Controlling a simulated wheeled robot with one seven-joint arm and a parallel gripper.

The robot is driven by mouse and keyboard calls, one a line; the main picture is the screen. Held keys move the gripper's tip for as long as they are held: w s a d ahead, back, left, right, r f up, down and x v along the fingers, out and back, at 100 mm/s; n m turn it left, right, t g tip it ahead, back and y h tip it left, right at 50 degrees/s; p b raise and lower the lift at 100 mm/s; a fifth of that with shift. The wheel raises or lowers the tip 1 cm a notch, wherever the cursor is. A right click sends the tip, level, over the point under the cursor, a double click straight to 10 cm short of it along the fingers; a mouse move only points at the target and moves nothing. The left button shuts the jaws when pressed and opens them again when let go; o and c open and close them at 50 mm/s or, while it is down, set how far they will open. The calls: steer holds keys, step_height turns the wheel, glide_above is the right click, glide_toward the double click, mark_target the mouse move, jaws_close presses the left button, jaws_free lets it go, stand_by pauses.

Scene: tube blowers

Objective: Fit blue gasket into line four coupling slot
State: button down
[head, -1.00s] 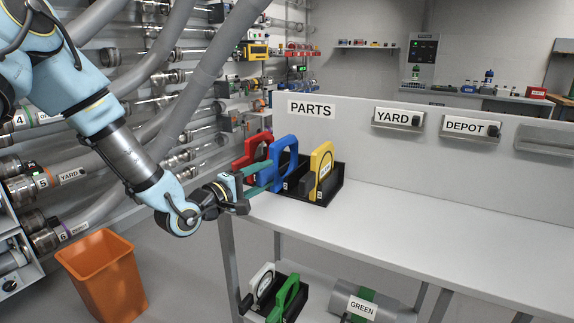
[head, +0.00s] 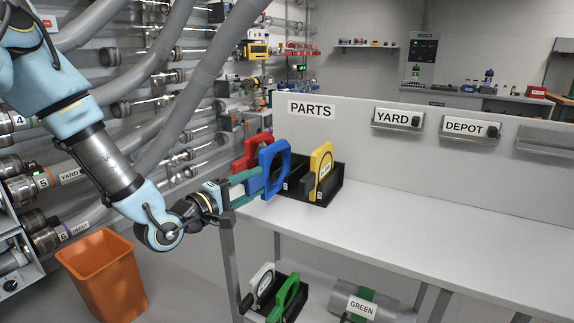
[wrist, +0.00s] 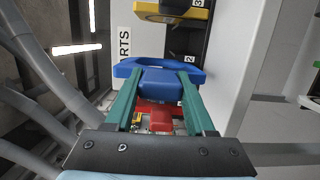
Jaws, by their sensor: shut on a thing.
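The blue gasket (head: 287,160) is a thick ring-shaped plate. My gripper (head: 257,182) is shut on it, with green fingers on its near block. The gasket stands upright, at the left end of the black parts rack (head: 330,193). In the wrist view the blue gasket (wrist: 160,72) sits between the two fingertips (wrist: 160,84). Whether it touches the rack or table cannot be told. The line four pipe end with a "4" label (head: 18,120) is at the far left edge; its coupling slot is not clearly seen.
A red gasket (head: 250,146) is close behind the blue one, and a yellow gasket (head: 321,160) stands in the rack. An orange bin (head: 103,275) is on the floor. Hoses hang at upper left. The white table (head: 420,205) is clear to the right.

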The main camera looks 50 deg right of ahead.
mark_target(248, 188)
steer(key=shift+s+a, duration=0.25)
steer(key=shift+a, duration=0.65)
steer(key=shift+s+a, duration=0.25)
steer(key=shift+a, duration=0.6)
steer(key=shift+s+a, duration=0.2)
steer(key=shift+a, duration=0.55)
steer(key=shift+s+a, duration=0.15)
steer(key=shift+a, duration=0.6)
steer(key=shift+s+a+p, duration=0.2)
steer(key=shift+a+p, duration=0.45)
steer(key=shift+a, duration=0.05)
steer(key=shift+s+a+p, duration=0.2)
steer(key=shift+a+p, duration=0.45)
steer(key=shift+a, duration=0.05)
steer(key=shift+w, duration=0.15)
